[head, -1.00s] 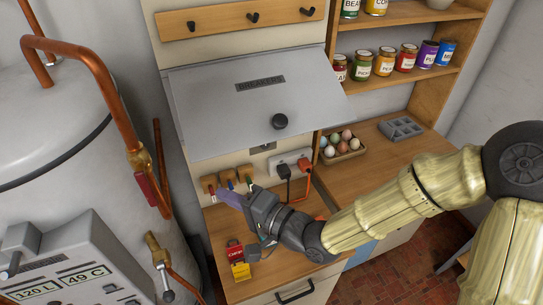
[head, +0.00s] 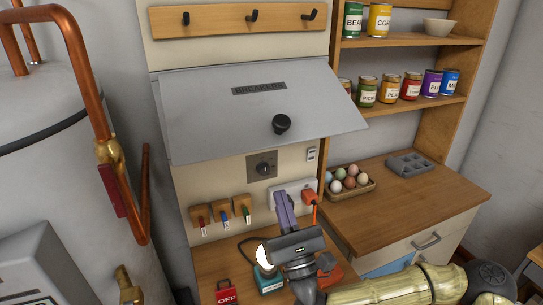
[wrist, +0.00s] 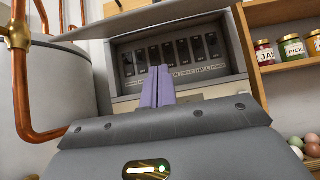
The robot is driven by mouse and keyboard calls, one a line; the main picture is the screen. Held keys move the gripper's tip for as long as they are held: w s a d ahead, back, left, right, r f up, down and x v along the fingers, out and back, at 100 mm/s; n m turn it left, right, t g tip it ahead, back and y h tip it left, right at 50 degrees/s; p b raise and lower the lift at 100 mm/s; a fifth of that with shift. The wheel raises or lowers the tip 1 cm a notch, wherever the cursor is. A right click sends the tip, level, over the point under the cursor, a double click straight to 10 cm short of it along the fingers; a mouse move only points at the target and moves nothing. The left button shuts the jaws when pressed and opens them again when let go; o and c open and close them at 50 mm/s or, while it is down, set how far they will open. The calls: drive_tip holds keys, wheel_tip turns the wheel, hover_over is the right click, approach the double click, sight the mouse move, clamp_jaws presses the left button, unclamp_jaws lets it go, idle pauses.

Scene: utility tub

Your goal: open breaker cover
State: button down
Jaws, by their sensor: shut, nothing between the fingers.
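The breaker cover (head: 215,115) is a grey panel with a BREAKERS label and a black knob (head: 281,124). In the head view it is tilted outward from the wall, its lower edge raised. In the wrist view, a row of dark breaker switches (wrist: 172,54) shows uncovered inside the grey box (wrist: 118,60). My gripper (head: 281,194) has purple fingers, shut together and empty. It is below the cover, apart from the knob, pointing up and toward the wall. The fingers also show in the wrist view (wrist: 158,70), in front of the switches.
A power strip with an orange plug (head: 310,197) is close to my gripper. Key hooks (head: 222,211) are to the left. An egg tray (head: 350,183) and a grey tray (head: 410,164) sit on the right counter. A tank with copper pipes (head: 100,110) stands at left.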

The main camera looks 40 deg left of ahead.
sight(272, 147)
drive_tip(key=w+a+r+p, duration=0.1)
drive_tip(key=r, duration=0.2)
drive_tip(key=a+r+p, duration=0.2)
drive_tip(key=r, duration=0.1)
drive_tip(key=w+a+r+p, duration=0.1)
drive_tip(key=a+r+p, duration=0.1)
drive_tip(key=r, duration=0.2)
drive_tip(key=shift+w+r, duration=0.1)
drive_tip(key=shift+w, duration=0.25)
idle(0.3)
